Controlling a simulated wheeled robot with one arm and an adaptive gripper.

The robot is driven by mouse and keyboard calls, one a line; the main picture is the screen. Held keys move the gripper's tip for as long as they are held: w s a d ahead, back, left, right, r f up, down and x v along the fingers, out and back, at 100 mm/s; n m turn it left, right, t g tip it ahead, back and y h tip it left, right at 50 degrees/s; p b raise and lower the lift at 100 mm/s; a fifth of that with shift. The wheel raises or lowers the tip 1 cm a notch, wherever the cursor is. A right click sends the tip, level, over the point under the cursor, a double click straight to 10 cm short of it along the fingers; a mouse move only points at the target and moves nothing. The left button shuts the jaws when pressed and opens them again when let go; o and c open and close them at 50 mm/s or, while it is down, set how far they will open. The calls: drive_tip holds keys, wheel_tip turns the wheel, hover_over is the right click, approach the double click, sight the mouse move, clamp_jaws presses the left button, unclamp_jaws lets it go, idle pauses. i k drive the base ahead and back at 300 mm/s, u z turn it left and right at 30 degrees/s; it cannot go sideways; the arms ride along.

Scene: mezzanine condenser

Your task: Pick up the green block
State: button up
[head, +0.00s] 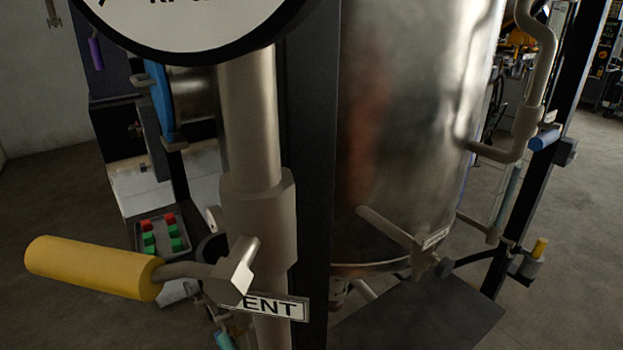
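Several small green blocks (174,231) lie in a dark grey tray (162,254) at the lower left of the head view. They sit in two short columns. Red blocks (170,218) lie at the back of the same tray. The green blocks look alike, and I cannot tell which single one is meant. The front right of the tray is partly hidden by nearer pipework. I cannot make out my gripper in this view.
A yellow-handled valve (95,268) on a thick vertical pipe (252,120) juts out in front of the tray. A dark post (308,180) and a large metal tank (410,110) fill the middle. Open floor (60,190) shows at left.

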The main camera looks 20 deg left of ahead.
sight(152, 251)
drive_tip(key=u, duration=2.1)
